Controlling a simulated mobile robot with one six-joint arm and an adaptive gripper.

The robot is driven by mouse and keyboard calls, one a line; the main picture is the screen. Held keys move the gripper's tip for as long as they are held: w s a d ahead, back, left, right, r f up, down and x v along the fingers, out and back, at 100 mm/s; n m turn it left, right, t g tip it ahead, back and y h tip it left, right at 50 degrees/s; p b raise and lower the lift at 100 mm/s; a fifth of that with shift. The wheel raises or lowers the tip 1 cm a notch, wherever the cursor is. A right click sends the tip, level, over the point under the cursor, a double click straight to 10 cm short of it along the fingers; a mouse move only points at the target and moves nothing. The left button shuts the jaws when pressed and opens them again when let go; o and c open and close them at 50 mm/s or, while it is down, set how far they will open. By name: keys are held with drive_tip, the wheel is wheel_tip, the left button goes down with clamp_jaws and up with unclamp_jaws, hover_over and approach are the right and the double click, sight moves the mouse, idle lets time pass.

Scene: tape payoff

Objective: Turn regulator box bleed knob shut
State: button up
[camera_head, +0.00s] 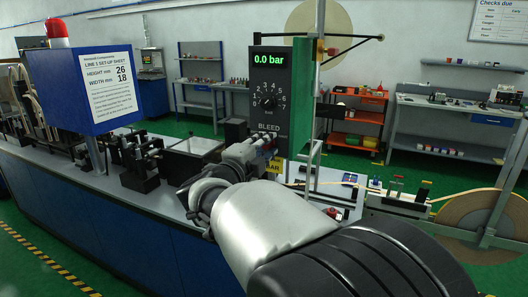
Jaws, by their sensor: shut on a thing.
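The regulator box (272,78) is a dark upright panel on the machine bench, in the middle of the view. Its green display (268,58) reads 0.0 bar. A round black dial (268,102) with numbers around it sits below the display, above the word BLEED. My gripper (268,145) is at the lower part of the box, just below the BLEED label, and is shut on the bleed knob. The knob itself is mostly hidden behind the gripper, so its turn position cannot be told. My arm reaches up from the lower right.
A blue box (62,88) with a set-up sheet and red beacon stands on the bench at left. Metal fixtures (140,160) stand on the bench left of my gripper. A tape reel (480,222) is at right. Shelves and side benches stand behind.

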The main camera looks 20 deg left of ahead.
drive_tip(key=shift+r+m, duration=0.15)
drive_tip(key=shift+m, duration=0.55)
drive_tip(key=o, duration=1.1)
drive_tip(key=shift+w+d, duration=0.1)
drive_tip(key=shift+c, duration=0.2)
drive_tip(key=shift+s, duration=0.45)
drive_tip(key=s+a, duration=0.1)
drive_tip(key=s, duration=1)
drive_tip(key=shift+s, duration=0.1)
